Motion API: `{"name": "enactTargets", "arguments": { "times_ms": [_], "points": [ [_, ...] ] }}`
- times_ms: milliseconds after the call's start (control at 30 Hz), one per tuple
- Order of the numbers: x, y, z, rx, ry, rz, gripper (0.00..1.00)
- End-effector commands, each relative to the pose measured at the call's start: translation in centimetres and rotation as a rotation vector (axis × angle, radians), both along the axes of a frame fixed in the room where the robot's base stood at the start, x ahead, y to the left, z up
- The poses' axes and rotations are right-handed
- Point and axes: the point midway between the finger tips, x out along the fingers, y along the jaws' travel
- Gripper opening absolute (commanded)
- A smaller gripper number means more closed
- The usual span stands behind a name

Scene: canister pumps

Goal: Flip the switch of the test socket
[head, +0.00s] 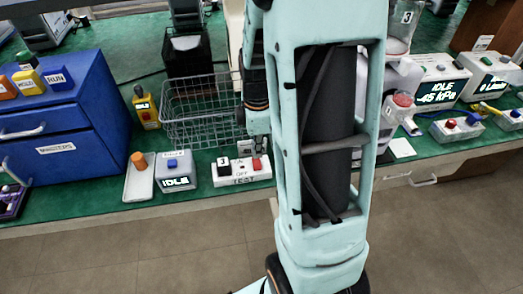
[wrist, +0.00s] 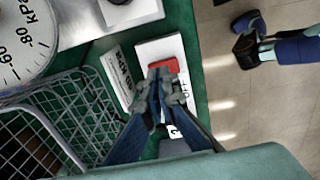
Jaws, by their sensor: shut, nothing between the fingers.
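The test socket (head: 240,181) is a white block labelled TEST on the green bench. It has a black part marked 3 at its left, ON/OFF lettering in the middle and a red switch (head: 257,164) at its right. In the wrist view the red switch (wrist: 163,66) shows just beyond my fingertips, beside the OFF lettering. My gripper (wrist: 160,78) is shut and empty, pointing down at the socket. I cannot tell whether the fingertips touch the switch. My fingers cover part of the socket, and which way the switch is set is unclear.
A wire basket (head: 195,112) stands behind the socket. A grey box reading IDLE (head: 176,172) and a white tray (head: 139,180) are at its left, then blue drawers (head: 62,120). A gauge (wrist: 25,40) is close in the wrist view. The bench's front edge is near.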

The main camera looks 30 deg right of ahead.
Motion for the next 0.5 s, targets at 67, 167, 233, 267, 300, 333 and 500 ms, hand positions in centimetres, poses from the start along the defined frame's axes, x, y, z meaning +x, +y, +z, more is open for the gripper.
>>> {"name": "enactTargets", "arguments": {
  "times_ms": [67, 167, 233, 267, 300, 333, 500],
  "points": [
    [0.4, 0.5, 1.6, 0.000, -0.002, 0.002, 0.00],
    [0.5, 0.7, 3.3, -0.002, -0.009, 0.000, 0.00],
    [0.3, 0.7, 4.9, -0.001, -0.008, 0.000, 0.00],
    [0.2, 0.8, 5.6, -0.001, -0.008, 0.000, 0.00],
    [0.0, 0.8, 6.4, -0.001, -0.007, -0.001, 0.00],
    [-0.1, 0.8, 7.1, -0.001, -0.008, -0.001, 0.00],
    [-0.5, 0.9, 9.8, -0.001, -0.004, 0.000, 0.00]
  ]
}}
